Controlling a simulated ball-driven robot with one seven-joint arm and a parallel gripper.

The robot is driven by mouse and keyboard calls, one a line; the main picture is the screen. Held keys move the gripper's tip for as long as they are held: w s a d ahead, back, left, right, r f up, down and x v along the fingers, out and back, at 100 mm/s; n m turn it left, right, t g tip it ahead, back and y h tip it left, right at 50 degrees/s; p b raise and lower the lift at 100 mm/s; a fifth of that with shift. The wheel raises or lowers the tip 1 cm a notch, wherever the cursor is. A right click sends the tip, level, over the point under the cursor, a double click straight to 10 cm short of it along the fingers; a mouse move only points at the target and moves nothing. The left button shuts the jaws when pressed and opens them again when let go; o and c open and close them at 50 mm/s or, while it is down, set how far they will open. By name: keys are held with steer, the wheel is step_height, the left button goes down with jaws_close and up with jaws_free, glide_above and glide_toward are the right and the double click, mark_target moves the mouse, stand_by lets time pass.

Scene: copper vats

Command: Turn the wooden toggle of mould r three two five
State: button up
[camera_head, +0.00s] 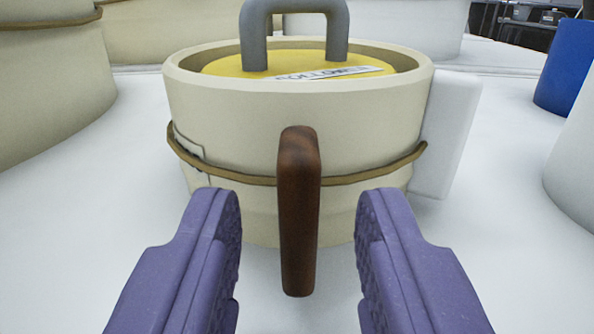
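A cream round mould (230,120) stands upright in the middle of the view, with a brown band around its side. Its wooden toggle (299,210) is a dark brown bar, standing roughly vertical at the front of the band. My gripper (298,215) is open, its two purple fingers on either side of the toggle with a gap on both sides. A yellow follower (230,66) with a grey handle (254,40) sits inside the mould's rim. A label on the mould's left side is too oblique to read.
A white block (452,135) stands against the mould's right side. Another cream banded mould (50,90) is at the left. A blue cylinder (568,65) and a pale rounded object (575,165) are at the right. The white surface (90,225) in front is clear.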

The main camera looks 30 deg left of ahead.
steer(key=shift+w+a, duration=0.25)
steer(key=shift+w, duration=0.1)
jaws_close()
